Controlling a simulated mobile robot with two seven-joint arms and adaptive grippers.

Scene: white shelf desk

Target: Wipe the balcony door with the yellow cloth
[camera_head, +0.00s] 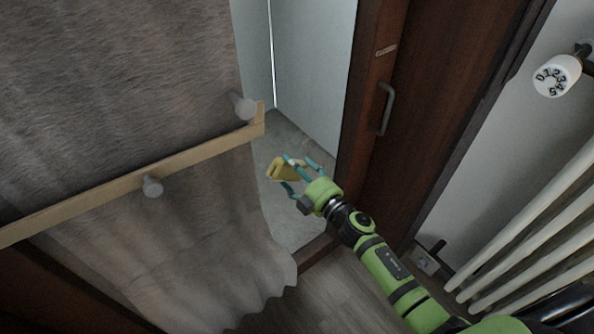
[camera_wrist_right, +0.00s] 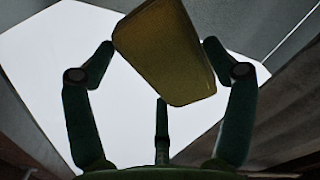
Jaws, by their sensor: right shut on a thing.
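My right gripper (camera_head: 297,176) reaches in from the lower right and is shut on a yellow cloth (camera_head: 282,169). In the right wrist view the yellow cloth (camera_wrist_right: 165,50) looks like a thick block, tilted between the fingers (camera_wrist_right: 158,60). The balcony door (camera_head: 385,110) seems to be the dark brown wooden frame with a grey handle (camera_head: 386,108), right of and behind the gripper. The cloth is in the gap left of this frame and appears apart from it. My left gripper is not in view.
A grey-brown curtain (camera_head: 110,60) fills the left, crossed by a wooden rail (camera_head: 130,184) with round pegs (camera_head: 152,186). A white radiator (camera_head: 540,225) and its valve knob (camera_head: 556,76) are at the right. Wooden floor (camera_head: 330,295) shows below the arm.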

